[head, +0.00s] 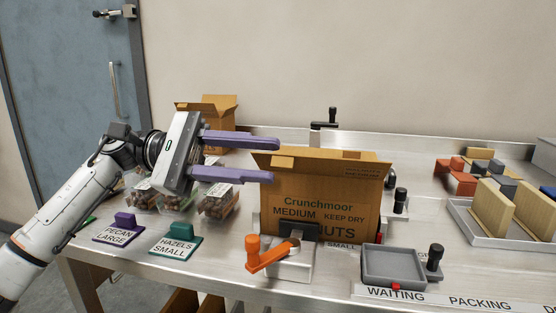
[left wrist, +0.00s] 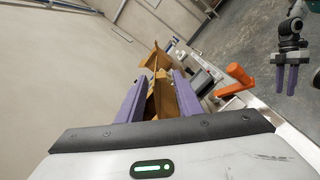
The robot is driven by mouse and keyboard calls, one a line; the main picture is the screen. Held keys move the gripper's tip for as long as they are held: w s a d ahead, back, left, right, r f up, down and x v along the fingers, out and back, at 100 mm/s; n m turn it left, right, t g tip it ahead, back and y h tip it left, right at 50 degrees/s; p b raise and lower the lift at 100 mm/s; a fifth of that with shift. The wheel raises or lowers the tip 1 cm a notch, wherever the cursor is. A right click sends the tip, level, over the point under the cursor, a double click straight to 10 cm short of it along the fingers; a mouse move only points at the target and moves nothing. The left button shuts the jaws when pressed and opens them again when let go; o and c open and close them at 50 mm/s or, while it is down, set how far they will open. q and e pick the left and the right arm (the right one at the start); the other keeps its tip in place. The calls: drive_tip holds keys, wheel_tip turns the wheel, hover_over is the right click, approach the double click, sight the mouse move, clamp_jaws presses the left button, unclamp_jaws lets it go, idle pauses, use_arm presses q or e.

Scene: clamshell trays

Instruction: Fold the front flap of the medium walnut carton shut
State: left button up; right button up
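The medium walnut carton (head: 345,222) is brown cardboard and stands upright on the steel bench, its printed front facing me. Its front flap (head: 335,167) is open and slants outward over the printed face. My left gripper (head: 274,160), with purple fingers, is open at the carton's upper left, its fingertips close to the flap's left end; I cannot tell if they touch. In the left wrist view the carton (left wrist: 163,98) shows beyond and between the fingers. My right gripper (left wrist: 287,78) shows only in that view, open and empty, away from the carton. The carton's inside is hidden.
An orange-handled clamp (head: 266,255) stands in front of the carton. A grey tray (head: 393,268) is to its right, with black-knobbed posts nearby. Another open carton (head: 220,110) stands behind my left gripper.

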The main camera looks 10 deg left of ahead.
use_arm(q)
drive_tip(key=a, duration=0.6)
